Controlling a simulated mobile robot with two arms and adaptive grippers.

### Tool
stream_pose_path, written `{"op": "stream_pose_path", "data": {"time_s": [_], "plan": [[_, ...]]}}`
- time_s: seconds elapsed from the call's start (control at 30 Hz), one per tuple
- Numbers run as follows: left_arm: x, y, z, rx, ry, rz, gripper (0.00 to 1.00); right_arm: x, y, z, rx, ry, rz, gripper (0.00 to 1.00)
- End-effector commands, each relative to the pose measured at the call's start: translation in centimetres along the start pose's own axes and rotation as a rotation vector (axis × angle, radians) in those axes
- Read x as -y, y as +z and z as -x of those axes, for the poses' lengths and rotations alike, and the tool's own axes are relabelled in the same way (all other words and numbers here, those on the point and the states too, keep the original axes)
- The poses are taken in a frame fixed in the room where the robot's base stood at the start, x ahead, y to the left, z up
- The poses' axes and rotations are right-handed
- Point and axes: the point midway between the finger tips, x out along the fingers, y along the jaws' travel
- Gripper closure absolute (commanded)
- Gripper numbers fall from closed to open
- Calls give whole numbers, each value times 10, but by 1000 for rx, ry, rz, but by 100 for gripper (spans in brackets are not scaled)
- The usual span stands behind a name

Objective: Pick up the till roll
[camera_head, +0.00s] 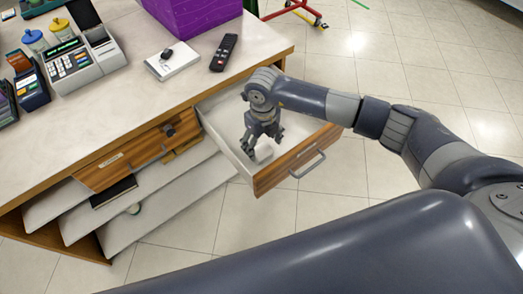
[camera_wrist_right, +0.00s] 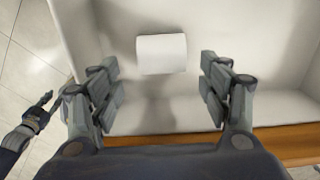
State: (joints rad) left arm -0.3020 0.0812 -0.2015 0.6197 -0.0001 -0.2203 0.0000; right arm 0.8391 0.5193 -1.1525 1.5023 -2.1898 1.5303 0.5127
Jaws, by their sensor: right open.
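The till roll, a small white cylinder (camera_head: 264,153), lies on its side in the open drawer (camera_head: 223,142). In the right wrist view the roll (camera_wrist_right: 162,54) shows whole, lying across the picture on the drawer floor. My right gripper (camera_head: 262,140) points down into the drawer, open and empty. In its wrist view the two fingers (camera_wrist_right: 160,88) stand wide apart, left and right of the roll's line, with the roll ahead of them. I see no contact. My left gripper (camera_wrist_right: 42,108) seems to show at the left edge of that view, small; its jaws are unclear.
The drawer's wooden front (camera_head: 296,160) and white walls stand close around the right gripper. On the counter (camera_head: 130,100) are a cash register (camera_head: 85,55), a remote (camera_head: 224,52), a white box (camera_head: 172,62) and a purple crate (camera_head: 195,15). Open shelves lie below.

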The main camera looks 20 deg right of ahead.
Motion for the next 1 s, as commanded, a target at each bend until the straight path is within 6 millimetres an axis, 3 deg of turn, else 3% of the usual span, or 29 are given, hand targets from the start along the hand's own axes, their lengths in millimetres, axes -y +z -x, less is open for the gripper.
{"op": "stream_pose_path", "data": {"time_s": [0.3, 0.6, 0.67, 0.83, 1.0], "plan": [[0, -1, 6, 0, 1, 0, 71, 2, -4, -44, -3, 2, 0, 29], [-1, -2, 6, -1, 2, 1, 71, 3, -4, -50, -1, 1, 1, 29], [-1, -2, 6, -1, 2, 1, 71, 3, -4, -50, -1, 1, 1, 38], [-1, -2, 6, -2, 1, 2, 71, 3, -4, -50, -1, 1, 1, 77], [-1, -3, 6, -3, 1, 3, 71, 3, -4, -49, -1, 1, 1, 77]]}}
